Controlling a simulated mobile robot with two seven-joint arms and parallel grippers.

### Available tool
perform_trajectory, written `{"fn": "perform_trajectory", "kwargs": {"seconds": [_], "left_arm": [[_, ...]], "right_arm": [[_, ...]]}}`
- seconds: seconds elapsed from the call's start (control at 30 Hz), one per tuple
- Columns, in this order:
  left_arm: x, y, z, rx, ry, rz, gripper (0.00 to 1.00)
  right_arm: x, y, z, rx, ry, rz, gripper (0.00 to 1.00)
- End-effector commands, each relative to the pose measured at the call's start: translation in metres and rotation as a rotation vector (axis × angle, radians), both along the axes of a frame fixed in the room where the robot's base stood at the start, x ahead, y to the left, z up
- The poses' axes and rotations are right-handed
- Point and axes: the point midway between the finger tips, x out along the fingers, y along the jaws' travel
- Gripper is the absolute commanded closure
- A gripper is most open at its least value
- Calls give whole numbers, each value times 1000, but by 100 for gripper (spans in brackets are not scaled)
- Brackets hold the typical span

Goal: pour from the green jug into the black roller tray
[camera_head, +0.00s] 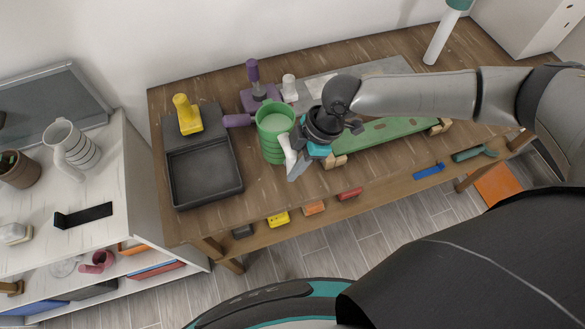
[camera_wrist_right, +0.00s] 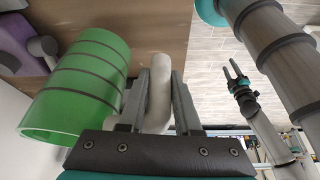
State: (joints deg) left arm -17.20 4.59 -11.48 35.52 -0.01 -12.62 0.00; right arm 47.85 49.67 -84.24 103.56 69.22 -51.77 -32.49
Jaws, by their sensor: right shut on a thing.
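The green jug (camera_head: 272,145) with dark bands and a white handle (camera_head: 288,150) is upright at the bench's middle, right of the black roller tray (camera_head: 240,187). I cannot tell if it touches the bench. My right gripper (camera_head: 296,166) is shut on the white handle, which shows between its fingers (camera_wrist_right: 157,105) in the right wrist view. The jug (camera_wrist_right: 85,85) is left of the fingers there. The tray's well looks empty. My left gripper (camera_wrist_right: 236,73) shows only in the right wrist view, small, with its fingers apart.
A yellow-handled tool (camera_head: 187,115) stands at the tray's back end. A purple piece (camera_head: 238,120) lies between tray and jug. A purple stamp-like tool (camera_head: 254,80) and a white one (camera_head: 289,88) stand behind. A green board (camera_head: 375,132) lies at right.

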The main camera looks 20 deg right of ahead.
Motion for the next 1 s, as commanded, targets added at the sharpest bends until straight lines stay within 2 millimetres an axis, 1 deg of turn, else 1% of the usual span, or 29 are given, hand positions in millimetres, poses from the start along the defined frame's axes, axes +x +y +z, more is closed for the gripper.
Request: {"fn": "perform_trajectory", "kwargs": {"seconds": [0.03,0.2,0.3,0.4,0.5,0.6,0.7,1.0], "left_arm": [[0,0,2,0,0,0,50],[0,0,5,0,0,0,50],[0,0,6,0,0,0,50],[0,0,7,0,0,0,50],[0,0,8,0,-1,0,50],[0,0,8,0,-1,0,50],[0,0,8,0,-1,0,50],[0,0,8,0,-1,1,50]], "right_arm": [[2,0,18,3,-8,1,100],[2,0,72,3,-10,2,100],[2,0,98,2,-10,2,100],[2,0,121,2,-9,1,100],[1,0,138,1,-7,0,100],[1,0,149,2,-5,0,100],[1,0,155,2,-5,0,100],[0,0,157,2,-3,1,100]]}}
